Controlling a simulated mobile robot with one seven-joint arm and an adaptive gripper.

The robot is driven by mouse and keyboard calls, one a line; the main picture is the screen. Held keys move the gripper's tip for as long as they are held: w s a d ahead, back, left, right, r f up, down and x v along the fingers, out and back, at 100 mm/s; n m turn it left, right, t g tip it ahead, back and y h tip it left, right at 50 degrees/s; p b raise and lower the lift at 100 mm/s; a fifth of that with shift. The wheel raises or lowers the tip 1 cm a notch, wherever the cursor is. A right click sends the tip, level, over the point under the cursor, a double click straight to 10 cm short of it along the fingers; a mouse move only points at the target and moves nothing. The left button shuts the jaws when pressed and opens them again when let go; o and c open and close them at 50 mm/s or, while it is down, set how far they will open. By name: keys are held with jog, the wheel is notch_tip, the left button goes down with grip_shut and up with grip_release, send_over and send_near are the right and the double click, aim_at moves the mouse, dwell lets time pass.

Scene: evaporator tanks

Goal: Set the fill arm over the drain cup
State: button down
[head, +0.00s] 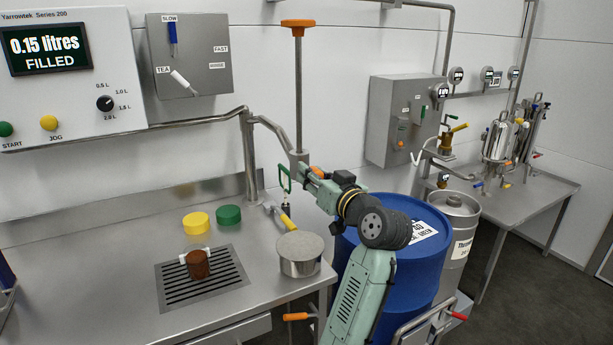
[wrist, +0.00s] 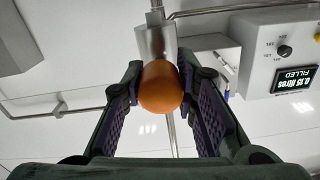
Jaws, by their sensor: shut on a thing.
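The steel fill arm (head: 270,127) runs from a post at the back of the bench to a block (head: 298,158), from which a tall rod (head: 299,90) with an orange top rises. My gripper (head: 284,178) is just below this block. In the wrist view my gripper (wrist: 160,95) is shut on an orange knob (wrist: 160,88), with a steel block (wrist: 156,42) beyond it. A brown cup (head: 197,265) stands on the drain grate (head: 173,295), left of the arm's end. A steel round vessel (head: 300,266) stands lower right; I cannot tell which is the drain cup.
A yellow-handled tool (head: 287,219) is near the steel vessel. A blue drum (head: 425,265) stands right of the bench. The panel (head: 60,75) reads 0.15 litres filled. The bench's front left is clear.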

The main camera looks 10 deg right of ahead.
jog(key=c, duration=1.2)
grip_release()
jog(key=shift+c, duration=0.2)
jog(key=v, duration=1.2)
